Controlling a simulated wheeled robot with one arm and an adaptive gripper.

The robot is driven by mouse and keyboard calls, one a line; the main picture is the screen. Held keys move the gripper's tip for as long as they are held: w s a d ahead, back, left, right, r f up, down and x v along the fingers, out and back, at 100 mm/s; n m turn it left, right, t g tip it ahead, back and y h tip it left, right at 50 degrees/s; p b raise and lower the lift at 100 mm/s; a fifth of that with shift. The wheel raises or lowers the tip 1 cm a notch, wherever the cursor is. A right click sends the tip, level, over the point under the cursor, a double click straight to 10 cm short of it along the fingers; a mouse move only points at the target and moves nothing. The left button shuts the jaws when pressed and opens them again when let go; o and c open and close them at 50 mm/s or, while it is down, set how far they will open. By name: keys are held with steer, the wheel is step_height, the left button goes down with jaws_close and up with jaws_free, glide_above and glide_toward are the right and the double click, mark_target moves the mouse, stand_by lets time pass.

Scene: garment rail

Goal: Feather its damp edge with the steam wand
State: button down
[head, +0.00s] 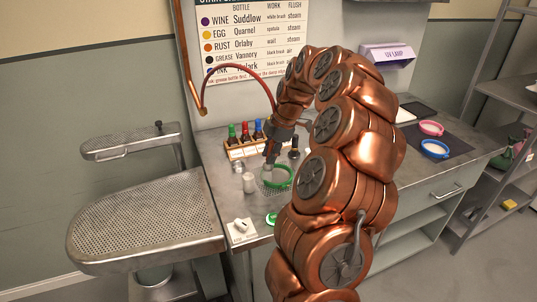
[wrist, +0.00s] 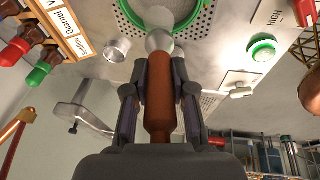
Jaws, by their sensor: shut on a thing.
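My gripper (wrist: 158,72) is shut on the copper-brown handle of the steam wand (wrist: 158,105), between its two dark fingers. The wand's pale, rounded tip (wrist: 158,20) points at the green hoop (wrist: 128,14) in the wrist view. In the head view my gripper (head: 275,145) is above the green hoop (head: 291,179) on the workbench, with the wand tip low over or at it. Whether the tip touches is unclear. The cloth inside the hoop is mostly hidden, and I cannot make out a damp edge. A red hose (head: 236,67) arches towards my gripper.
Pink (head: 431,128) and blue (head: 434,148) hoops lie right. A perforated board (head: 150,222) stands left.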

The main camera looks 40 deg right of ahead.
steer(key=shift+s+a+f, duration=0.1)
steer(key=shift+s, duration=0.2)
steer(key=shift+s+b, duration=0.9)
steer(key=shift+s, duration=0.2)
steer(key=shift+s+d+b, duration=0.6)
steer(key=shift+s+d, duration=0.15)
steer(key=shift+s, duration=0.2)
steer(key=shift+d, duration=0.15)
steer(key=shift+s+d, duration=0.25)
steer(key=shift+d, duration=0.25)
steer(key=shift+s+d, duration=0.2)
steer(key=shift+d, duration=0.3)
